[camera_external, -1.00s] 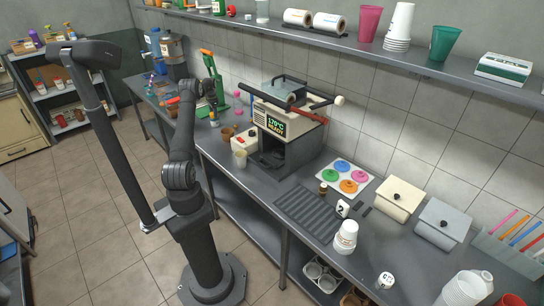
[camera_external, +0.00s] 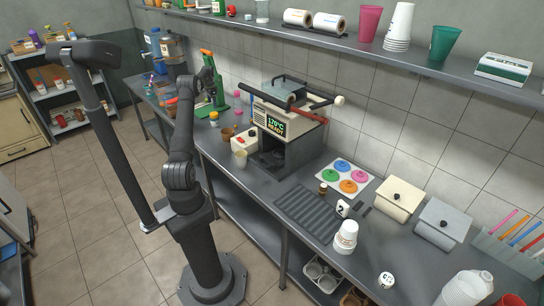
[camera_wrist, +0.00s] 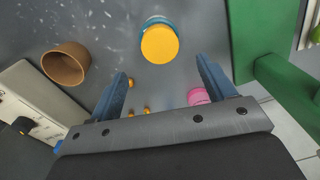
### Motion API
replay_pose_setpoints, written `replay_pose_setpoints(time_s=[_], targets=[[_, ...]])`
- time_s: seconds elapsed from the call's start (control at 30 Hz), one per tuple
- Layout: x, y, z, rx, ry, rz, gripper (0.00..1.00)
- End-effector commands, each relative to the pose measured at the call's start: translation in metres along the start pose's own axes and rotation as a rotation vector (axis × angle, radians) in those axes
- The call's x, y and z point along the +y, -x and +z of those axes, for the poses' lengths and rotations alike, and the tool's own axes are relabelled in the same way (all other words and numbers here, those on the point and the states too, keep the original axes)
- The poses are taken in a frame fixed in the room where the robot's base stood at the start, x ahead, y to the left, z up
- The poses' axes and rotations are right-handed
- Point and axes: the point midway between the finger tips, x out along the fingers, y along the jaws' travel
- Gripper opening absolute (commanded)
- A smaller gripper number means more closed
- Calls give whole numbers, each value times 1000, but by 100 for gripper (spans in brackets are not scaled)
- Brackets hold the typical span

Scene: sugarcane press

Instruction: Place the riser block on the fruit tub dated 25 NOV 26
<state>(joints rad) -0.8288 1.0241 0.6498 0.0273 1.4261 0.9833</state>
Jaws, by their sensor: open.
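My gripper (camera_external: 211,97) is at the far left part of the counter, close to the green press stand. In the wrist view its two blue fingers (camera_wrist: 163,85) are spread apart with nothing held between them. A round yellow-topped container with a blue rim (camera_wrist: 159,43) stands beyond the fingertips; a small yellow-topped item also shows below the gripper in the external view (camera_external: 213,115). A pink round item (camera_wrist: 198,96) is beside the right finger, partly hidden by the gripper body. I cannot make out any date, and I cannot identify the riser block.
A brown cup (camera_wrist: 66,64) stands left of the fingers, near a pale box (camera_wrist: 30,110). The green stand (camera_wrist: 255,45) is close on the right. Small orange pieces lie between the fingers. The heated machine (camera_external: 285,125) stands farther right on the counter.

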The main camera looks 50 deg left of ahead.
Motion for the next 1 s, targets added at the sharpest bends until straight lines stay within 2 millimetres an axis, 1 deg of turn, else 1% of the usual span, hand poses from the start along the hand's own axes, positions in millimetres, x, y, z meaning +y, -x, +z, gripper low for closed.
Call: replay_pose_setpoints(time_s=[0.03, 0.2, 0.3, 0.4, 0.67, 0.77, 0.87, 1.0], targets=[[0, 11, 0, 2, 0, -3, 76], [0, 34, 0, 0, 0, -1, 76], [0, 41, 0, 0, 0, 0, 76], [0, 44, 0, 0, 0, 1, 76], [0, 44, 0, 0, 0, 1, 76], [0, 40, 0, -1, 0, 1, 76], [0, 31, 0, -1, 0, 2, 76], [1, 8, 0, -2, 0, 3, 76]])
